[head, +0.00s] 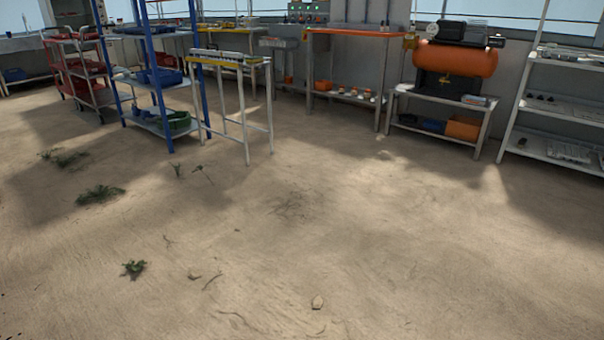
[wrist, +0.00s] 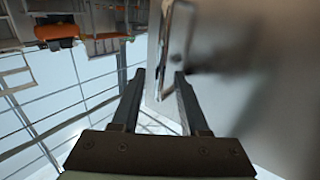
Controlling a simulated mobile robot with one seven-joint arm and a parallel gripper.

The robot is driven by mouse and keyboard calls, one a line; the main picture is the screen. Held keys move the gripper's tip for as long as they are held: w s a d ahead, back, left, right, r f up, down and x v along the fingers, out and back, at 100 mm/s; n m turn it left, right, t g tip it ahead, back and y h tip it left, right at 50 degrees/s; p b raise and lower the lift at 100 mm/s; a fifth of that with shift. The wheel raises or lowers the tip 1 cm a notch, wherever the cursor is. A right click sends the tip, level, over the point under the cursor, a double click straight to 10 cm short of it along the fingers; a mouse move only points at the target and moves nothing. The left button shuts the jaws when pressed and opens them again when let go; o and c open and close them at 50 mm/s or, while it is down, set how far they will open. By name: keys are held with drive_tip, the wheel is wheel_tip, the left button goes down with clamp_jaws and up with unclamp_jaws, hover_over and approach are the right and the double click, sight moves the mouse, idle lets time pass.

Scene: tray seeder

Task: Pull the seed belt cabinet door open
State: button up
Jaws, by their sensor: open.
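In the wrist view, a smooth grey panel (wrist: 250,90) fills the right side and looks like the cabinet door. A pale upright bar handle (wrist: 188,42) stands near the panel's left edge, with a dark blurred shadow beside it. My gripper (wrist: 158,77) is open and empty, its two dark fingers pointing towards the lower end of the handle. I cannot tell how near the fingertips are to it, and no contact is clear. The door looks shut, but its edge is hard to judge. My gripper does not show in the head view, nor can I pick out the door there.
The head view shows open sandy floor (head: 330,230) with small weeds (head: 100,194). Along the back stand a blue-post shelf (head: 160,78), a narrow metal stand (head: 243,105), an orange-topped bench (head: 355,33), an orange compressor (head: 455,60) and a grey shelf rack (head: 560,107).

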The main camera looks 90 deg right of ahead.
drive_tip(key=p+v, duration=0.1)
drive_tip(key=v, duration=1.2)
drive_tip(key=shift+r, duration=0.1)
